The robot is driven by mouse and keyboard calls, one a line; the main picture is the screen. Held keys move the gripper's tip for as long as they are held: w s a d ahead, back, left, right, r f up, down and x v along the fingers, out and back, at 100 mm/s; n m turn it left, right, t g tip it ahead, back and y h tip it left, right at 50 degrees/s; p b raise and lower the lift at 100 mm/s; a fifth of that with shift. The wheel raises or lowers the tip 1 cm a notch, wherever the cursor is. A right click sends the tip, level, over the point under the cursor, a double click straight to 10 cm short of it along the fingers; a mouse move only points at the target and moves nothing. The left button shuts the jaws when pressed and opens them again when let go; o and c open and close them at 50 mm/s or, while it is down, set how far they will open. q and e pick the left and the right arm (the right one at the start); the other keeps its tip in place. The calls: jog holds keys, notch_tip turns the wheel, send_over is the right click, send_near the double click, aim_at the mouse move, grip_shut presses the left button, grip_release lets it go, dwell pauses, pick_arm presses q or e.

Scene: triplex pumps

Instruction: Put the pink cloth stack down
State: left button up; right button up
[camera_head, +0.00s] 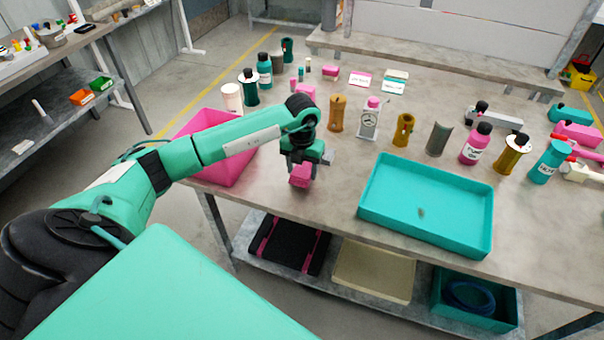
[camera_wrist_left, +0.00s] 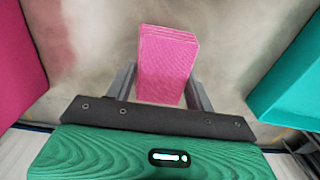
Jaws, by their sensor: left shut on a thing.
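The pink cloth stack (camera_head: 301,175) is a small folded block between the fingers of my left gripper (camera_head: 303,166). In the left wrist view the stack (camera_wrist_left: 167,60) shows its layered edge, with a grey finger on each side. My left gripper (camera_wrist_left: 160,88) is shut on it, over the tabletop near the front edge, between the pink bin and the teal tray. I cannot tell whether the stack touches the table. My right gripper is not in view.
A pink bin (camera_head: 222,172) stands left of the gripper, partly behind my arm. A teal tray (camera_head: 428,203) lies to the right. Bottles and cylinders, such as an orange cylinder (camera_head: 336,113), stand farther back. Bare tabletop (camera_head: 335,180) lies between bin and tray.

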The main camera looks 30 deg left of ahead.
aim_at(302, 169)
pick_arm(q)
notch_tip(302, 169, down, 3)
jog(key=shift+r, duration=0.2)
jog(key=shift+f, duration=0.15)
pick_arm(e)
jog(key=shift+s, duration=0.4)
pick_arm(q)
jog(key=shift+f, duration=0.1)
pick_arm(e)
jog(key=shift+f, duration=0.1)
pick_arm(q)
jog(key=o, duration=1)
jog(key=shift+o, duration=0.2)
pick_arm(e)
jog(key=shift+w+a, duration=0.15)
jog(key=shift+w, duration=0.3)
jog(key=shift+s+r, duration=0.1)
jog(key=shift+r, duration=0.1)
